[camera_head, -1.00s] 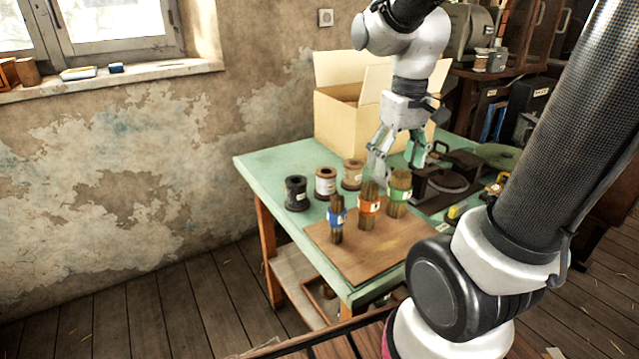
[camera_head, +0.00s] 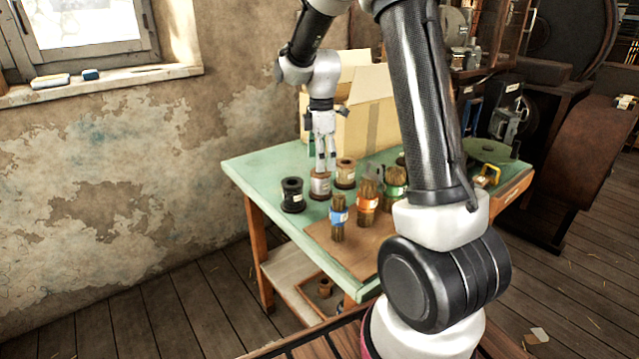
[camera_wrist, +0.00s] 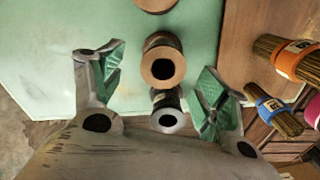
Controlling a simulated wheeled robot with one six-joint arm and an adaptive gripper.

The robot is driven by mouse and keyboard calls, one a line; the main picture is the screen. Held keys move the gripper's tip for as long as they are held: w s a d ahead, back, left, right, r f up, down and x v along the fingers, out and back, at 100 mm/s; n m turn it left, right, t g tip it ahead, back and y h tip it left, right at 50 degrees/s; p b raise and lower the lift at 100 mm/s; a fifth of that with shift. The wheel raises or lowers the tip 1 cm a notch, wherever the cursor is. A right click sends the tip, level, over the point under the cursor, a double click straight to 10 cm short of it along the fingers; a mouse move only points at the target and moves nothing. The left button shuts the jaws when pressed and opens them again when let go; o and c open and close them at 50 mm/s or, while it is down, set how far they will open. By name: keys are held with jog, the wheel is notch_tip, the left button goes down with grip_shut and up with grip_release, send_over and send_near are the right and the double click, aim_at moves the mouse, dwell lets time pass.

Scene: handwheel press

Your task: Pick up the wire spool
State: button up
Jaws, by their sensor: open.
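Three wire spools stand in a row on the green table. The black spool (camera_head: 292,196) is at the left, a spool with a brown top and pale label (camera_head: 320,187) is in the middle, and a tan spool (camera_head: 345,174) is at the right. My gripper (camera_head: 321,167) points down just above the middle spool. In the wrist view my open gripper (camera_wrist: 160,72) has its green-padded fingers on either side of the middle spool (camera_wrist: 163,66), with nothing held. The dark spool (camera_wrist: 168,112) also lies between the fingers in that view, and the tan spool (camera_wrist: 155,3) is cut off at the top edge.
Bundles with blue (camera_head: 338,217), orange (camera_head: 367,202) and green (camera_head: 394,187) bands stand on a brown board (camera_head: 352,253) close by. An open cardboard box (camera_head: 372,118) stands behind. The green table (camera_head: 250,166) is clear at the back left.

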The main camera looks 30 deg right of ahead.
aim_at(321, 178)
jog(key=f, duration=0.6)
jog(key=shift+s+a+f, duration=0.1)
jog(key=shift+s+f, duration=0.15)
jog(key=shift+f, duration=0.1)
jog(key=c, duration=1.3)
